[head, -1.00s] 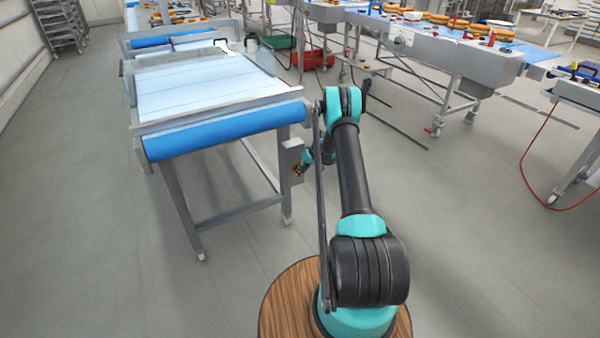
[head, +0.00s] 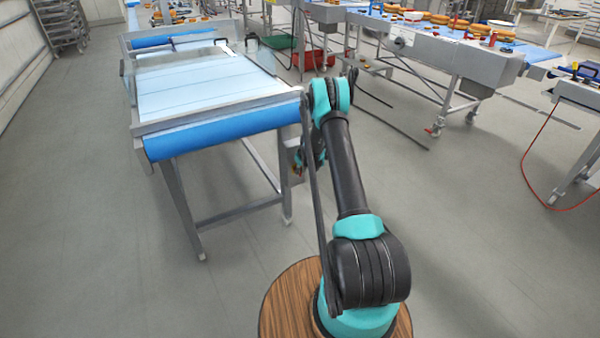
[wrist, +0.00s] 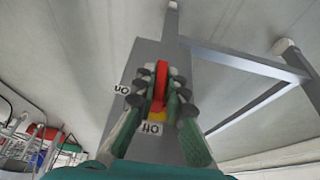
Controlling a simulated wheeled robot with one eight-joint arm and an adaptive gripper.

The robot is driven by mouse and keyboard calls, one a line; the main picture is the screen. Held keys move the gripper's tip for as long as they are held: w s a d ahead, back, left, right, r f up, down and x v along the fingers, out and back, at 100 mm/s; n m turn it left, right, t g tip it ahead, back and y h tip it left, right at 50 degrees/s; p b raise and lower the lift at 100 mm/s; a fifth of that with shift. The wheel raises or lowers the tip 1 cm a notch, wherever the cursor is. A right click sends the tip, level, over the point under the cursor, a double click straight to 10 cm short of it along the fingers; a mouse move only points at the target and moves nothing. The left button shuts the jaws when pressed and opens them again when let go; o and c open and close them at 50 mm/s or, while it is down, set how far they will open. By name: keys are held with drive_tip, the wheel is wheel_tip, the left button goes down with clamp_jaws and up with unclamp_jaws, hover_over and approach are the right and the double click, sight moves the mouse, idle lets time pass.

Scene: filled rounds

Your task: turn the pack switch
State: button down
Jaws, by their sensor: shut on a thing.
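The pack switch has a red handle (wrist: 161,82) over a yellow part (wrist: 157,116), on a grey box in the wrist view. A white "ON" label (wrist: 122,89) is to the handle's left and an "Off" label (wrist: 152,128) is below it; both read upside down. The handle lies nearly up and down in the picture, its lower end towards "Off". My gripper (wrist: 160,90) is shut on the handle, one finger on each side. In the head view, the switch box (head: 291,144) is on the conveyor's right leg, partly hidden by my arm.
The conveyor (head: 205,88) with a blue end roller stands at left. Another conveyor line (head: 440,45) carrying food is at back right, with a red crate (head: 314,58) between them. A red cable (head: 529,170) lies on the right floor. The front floor is clear.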

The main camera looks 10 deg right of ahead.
drive_tip(key=c, duration=1.6)
unclamp_jaws()
drive_tip(key=v, duration=1.2)
drive_tip(key=shift+s, duration=0.1)
